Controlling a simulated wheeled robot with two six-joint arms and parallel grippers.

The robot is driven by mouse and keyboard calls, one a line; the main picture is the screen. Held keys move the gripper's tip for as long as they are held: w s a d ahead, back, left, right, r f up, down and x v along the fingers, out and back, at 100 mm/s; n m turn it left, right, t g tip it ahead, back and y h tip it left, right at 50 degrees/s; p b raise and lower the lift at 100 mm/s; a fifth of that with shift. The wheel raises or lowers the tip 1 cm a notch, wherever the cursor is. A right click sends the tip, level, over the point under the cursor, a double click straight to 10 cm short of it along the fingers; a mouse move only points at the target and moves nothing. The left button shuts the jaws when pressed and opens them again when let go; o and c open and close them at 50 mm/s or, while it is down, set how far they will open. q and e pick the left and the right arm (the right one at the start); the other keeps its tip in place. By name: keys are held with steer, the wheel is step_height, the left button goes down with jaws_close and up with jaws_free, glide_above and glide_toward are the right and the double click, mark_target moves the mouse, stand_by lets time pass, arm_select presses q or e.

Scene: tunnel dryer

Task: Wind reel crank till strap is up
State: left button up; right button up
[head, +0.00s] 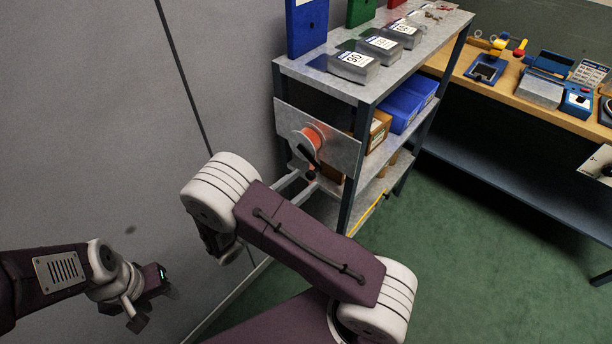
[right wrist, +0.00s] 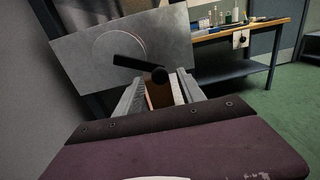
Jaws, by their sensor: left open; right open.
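The reel (head: 300,143), with orange strap (head: 316,133) wound on it, is mounted on a grey metal plate (head: 345,152) at the end of the shelf unit. Its black crank (head: 306,154) slants down; in the right wrist view the crank arm (right wrist: 128,64) ends in a round black knob (right wrist: 160,75). My right gripper (head: 298,190) is open below the reel. In the right wrist view its fingers (right wrist: 158,92) stand either side below the knob; I cannot tell whether they touch it. My left gripper (head: 148,308) is open and empty by the wall. Any hanging strap end is hidden or indistinct.
The shelf unit (head: 330,68) holds grey labelled boxes (head: 353,66) on top and blue bins (head: 401,108) below. A wooden workbench (head: 530,105) with tools stands at the right. The grey wall (head: 90,130) is close on the left. Green floor (head: 470,250) is clear at the right.

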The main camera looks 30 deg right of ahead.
steer(key=shift+x, duration=1)
jaws_close()
stand_by(0.7)
